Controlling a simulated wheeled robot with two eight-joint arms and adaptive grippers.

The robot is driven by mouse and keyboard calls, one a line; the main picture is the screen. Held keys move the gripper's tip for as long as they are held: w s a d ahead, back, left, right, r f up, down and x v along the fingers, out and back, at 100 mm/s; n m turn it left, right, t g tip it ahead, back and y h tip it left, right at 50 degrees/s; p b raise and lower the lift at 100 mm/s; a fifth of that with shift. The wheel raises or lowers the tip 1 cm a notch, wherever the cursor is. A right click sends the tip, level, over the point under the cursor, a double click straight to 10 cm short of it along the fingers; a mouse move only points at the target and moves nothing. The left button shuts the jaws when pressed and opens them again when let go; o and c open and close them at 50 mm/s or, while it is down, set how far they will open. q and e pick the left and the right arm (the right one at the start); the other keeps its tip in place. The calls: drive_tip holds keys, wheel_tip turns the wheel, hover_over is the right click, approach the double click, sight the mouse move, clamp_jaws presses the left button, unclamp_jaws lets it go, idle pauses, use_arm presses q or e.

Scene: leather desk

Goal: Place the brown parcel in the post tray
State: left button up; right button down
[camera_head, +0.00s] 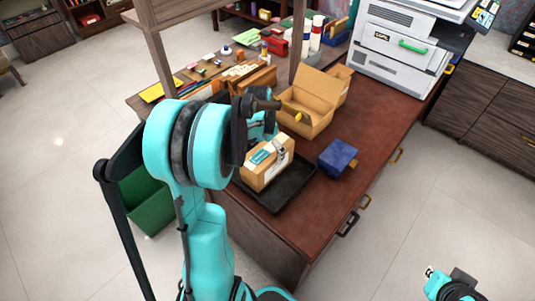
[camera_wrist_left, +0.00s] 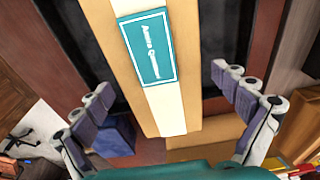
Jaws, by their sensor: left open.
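The brown parcel (camera_head: 262,174) is a tan box with a pale band and a teal label. It sits within the black post tray (camera_head: 276,207) near the desk's front edge. In the left wrist view the parcel (camera_wrist_left: 104,18) lies between the spread fingers, with the dark tray (camera_wrist_left: 213,40) around it. My left gripper (camera_head: 272,142) is over the parcel, partly hidden by my arm. In the wrist view its fingers (camera_wrist_left: 165,92) are open, with gaps to both sides of the parcel. My right gripper (camera_head: 447,282) is low at the right, away from the desk; its jaws are unclear.
A blue box (camera_head: 338,157) stands just right of the tray. An open cardboard carton (camera_head: 307,101) is behind it, and a white printer (camera_head: 398,45) stands at the back right. Stationery crowds the far left side. The desk's right front is clear.

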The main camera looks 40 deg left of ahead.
use_arm(q)
drive_tip(key=r, duration=0.2)
drive_tip(key=r+p, duration=0.1)
drive_tip(key=r, duration=0.1)
drive_tip(key=r+p, duration=0.1)
drive_tip(key=r, duration=0.1)
drive_tip(key=shift+s, duration=0.4)
drive_tip(key=shift+d+r, duration=0.15)
drive_tip(key=shift+r, duration=0.15)
drive_tip(key=s+d+r+t, duration=0.2)
drive_tip(key=s+d, duration=0.2)
drive_tip(key=d, duration=0.3)
drive_tip(key=s+d+r+t, duration=0.1)
drive_tip(key=s+d+t, duration=0.1)
drive_tip(key=s+d, duration=0.2)
drive_tip(key=s+d+r+n+t, duration=0.1)
drive_tip(key=s+d, duration=0.3)
drive_tip(key=d, duration=0.6)
drive_tip(key=shift+r+t, duration=0.4)
drive_tip(key=shift+r, duration=0.4)
drive_tip(key=shift+s, duration=0.1)
